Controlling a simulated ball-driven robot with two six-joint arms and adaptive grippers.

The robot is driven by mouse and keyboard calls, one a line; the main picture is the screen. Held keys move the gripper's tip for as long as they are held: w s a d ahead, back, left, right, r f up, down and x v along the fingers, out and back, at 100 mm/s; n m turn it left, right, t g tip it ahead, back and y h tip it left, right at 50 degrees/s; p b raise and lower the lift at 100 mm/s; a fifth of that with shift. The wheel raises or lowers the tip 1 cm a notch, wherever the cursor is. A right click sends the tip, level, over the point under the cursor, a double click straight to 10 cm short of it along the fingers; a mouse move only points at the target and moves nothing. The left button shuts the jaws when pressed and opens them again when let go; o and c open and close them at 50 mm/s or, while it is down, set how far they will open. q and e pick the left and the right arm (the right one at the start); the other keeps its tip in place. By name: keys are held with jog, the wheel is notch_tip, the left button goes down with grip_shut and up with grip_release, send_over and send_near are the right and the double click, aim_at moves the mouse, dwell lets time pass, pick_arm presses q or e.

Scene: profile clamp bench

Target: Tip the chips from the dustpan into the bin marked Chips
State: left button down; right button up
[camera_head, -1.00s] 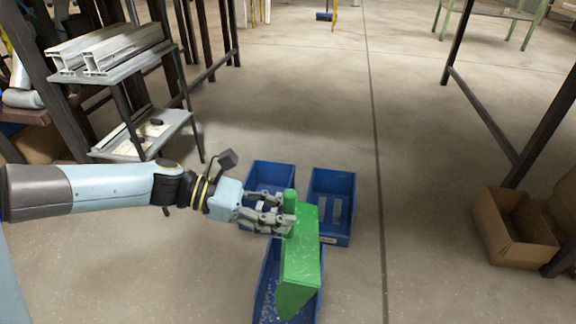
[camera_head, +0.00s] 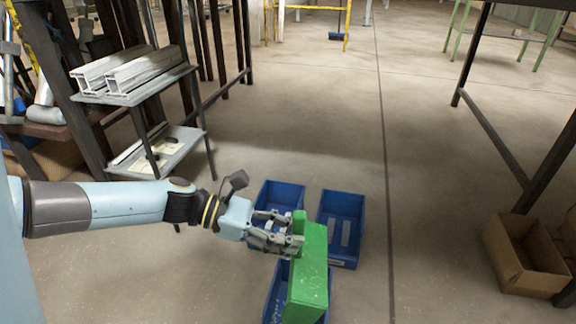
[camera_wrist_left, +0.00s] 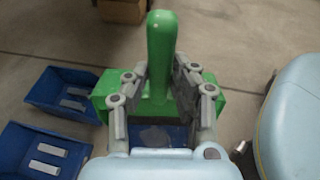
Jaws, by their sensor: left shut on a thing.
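My left gripper (camera_head: 292,243) is shut on the handle of the green dustpan (camera_head: 312,268). In the left wrist view the handle (camera_wrist_left: 161,50) stands up between the fingers (camera_wrist_left: 158,85). The dustpan is steeply tilted over the front blue bin (camera_head: 275,292) and hides much of it. Pale material shows in that bin in the left wrist view (camera_wrist_left: 155,134). A few pale specks show on the dustpan's green surface. Whether chips remain inside the pan is hidden. I cannot read any bin label. My right gripper is out of view.
Two more blue bins, back left (camera_head: 283,193) and back right (camera_head: 343,203), hold pale metal pieces. A cardboard box (camera_head: 525,262) is on the floor at right. A shelf with metal profiles (camera_head: 130,72) stands at left. The floor between is clear.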

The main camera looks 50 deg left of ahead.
pick_arm(q)
jog(key=shift+f+b, duration=0.35)
jog(key=shift+f, duration=0.3)
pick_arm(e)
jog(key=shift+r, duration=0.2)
pick_arm(q)
jog(key=shift+r, duration=0.1)
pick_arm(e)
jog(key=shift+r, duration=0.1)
